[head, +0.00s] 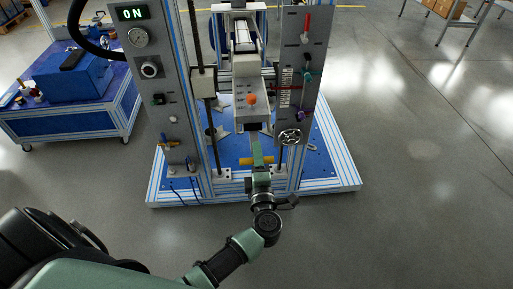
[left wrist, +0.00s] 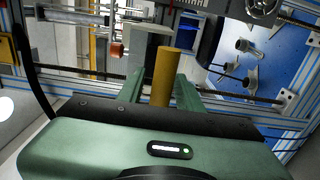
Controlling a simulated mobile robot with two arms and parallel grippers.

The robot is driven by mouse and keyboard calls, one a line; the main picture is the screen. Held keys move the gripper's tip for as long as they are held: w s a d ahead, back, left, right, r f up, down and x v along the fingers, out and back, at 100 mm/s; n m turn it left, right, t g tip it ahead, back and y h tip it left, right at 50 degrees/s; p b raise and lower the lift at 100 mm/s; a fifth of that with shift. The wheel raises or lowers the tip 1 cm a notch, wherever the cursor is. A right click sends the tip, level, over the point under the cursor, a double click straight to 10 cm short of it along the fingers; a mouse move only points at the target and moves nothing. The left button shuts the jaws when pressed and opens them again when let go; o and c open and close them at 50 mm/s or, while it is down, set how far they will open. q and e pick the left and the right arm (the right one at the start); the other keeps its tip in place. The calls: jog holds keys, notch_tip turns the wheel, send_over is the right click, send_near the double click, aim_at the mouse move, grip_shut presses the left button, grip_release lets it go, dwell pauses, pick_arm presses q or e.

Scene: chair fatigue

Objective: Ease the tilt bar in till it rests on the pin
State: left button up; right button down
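A yellow bar (head: 246,161), which I take for the tilt bar, lies crosswise low at the front of the test frame in the head view. In the left wrist view the yellow bar (left wrist: 165,76) runs between my two green fingers, closer to the right one. My left gripper (head: 257,150) reaches in from the front, and one finger crosses over the bar. In the left wrist view the fingers of this gripper (left wrist: 160,85) stand apart, with a gap on the bar's left side. I cannot make out the pin. My right gripper is not in view.
Control panels stand left (head: 153,95) and right (head: 301,70); the right one carries a handwheel (head: 290,137). A blue cart (head: 68,117) stands at left. The floor in front and at right is clear.

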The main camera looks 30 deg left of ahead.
pick_arm(q)
jog(key=shift+x, duration=1.1)
grip_shut()
dwell(0.6)
